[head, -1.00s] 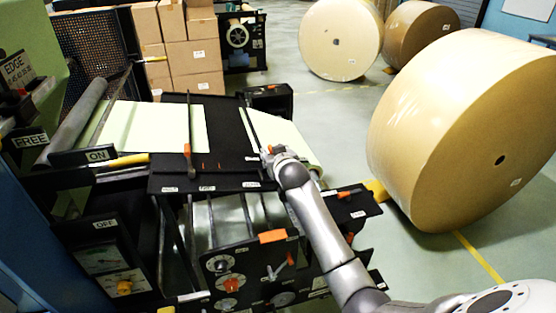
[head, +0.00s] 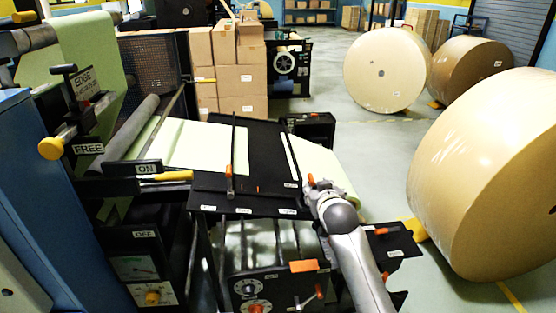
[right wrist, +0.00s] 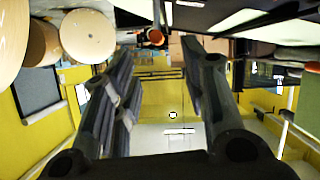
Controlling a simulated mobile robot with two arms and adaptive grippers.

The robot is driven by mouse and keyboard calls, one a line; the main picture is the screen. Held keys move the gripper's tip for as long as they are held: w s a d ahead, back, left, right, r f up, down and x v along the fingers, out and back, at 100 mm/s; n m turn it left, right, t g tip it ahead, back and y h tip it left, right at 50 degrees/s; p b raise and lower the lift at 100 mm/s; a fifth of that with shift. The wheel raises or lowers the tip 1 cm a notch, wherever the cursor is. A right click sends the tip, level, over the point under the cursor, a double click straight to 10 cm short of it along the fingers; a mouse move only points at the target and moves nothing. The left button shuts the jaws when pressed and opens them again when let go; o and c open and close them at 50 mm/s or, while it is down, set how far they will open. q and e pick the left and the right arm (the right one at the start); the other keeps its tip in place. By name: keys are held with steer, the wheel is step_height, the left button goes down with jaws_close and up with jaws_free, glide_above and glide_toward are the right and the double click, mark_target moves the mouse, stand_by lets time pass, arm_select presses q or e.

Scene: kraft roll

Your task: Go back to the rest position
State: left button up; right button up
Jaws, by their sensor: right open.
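My right gripper (head: 318,185) is at the right edge of the black machine table (head: 212,196), its fingers small and partly hidden by my wrist. In the right wrist view its dark fingers (right wrist: 160,62) stand wide apart, with nothing between them. My grey right arm reaches up to it from the bottom of the head view. My left gripper does not show in either view.
A pale sheet (head: 200,146) runs over the machine. The ON lever (head: 150,168) and an orange-tipped bar (head: 229,183) stand left of my gripper. A large kraft roll (head: 480,180) stands at the right. Stacked boxes (head: 228,65) are behind. Open floor lies beyond the table.

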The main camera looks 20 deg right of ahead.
steer(key=s+a+f+n+g+y, duration=0.15)
steer(key=s+a+f, duration=0.25)
steer(key=s+f, duration=0.45)
steer(key=s+a+f+n+g+y, duration=0.1)
steer(key=s+a+f+g, duration=0.3)
steer(key=s, duration=0.7)
steer(key=s+a+f+n+g+y, duration=0.1)
steer(key=s+a+f+g, duration=0.15)
steer(key=s, duration=0.75)
steer(key=s+a+f+g, duration=0.15)
steer(key=s+a, duration=0.25)
steer(key=s, duration=0.6)
step_height(320, 180, down, 30)
steer(key=s+g+b, duration=0.1)
steer(key=b, duration=0.2)
steer(key=s+d+f+g+b, duration=0.1)
steer(key=s+d+f+b, duration=0.1)
steer(key=s+f, duration=1.4)
step_height(320, 180, down, 2)
steer(key=shift+s+d+f+n, duration=0.2)
steer(key=shift+s+d+n, duration=0.15)
steer(key=shift+d, duration=0.4)
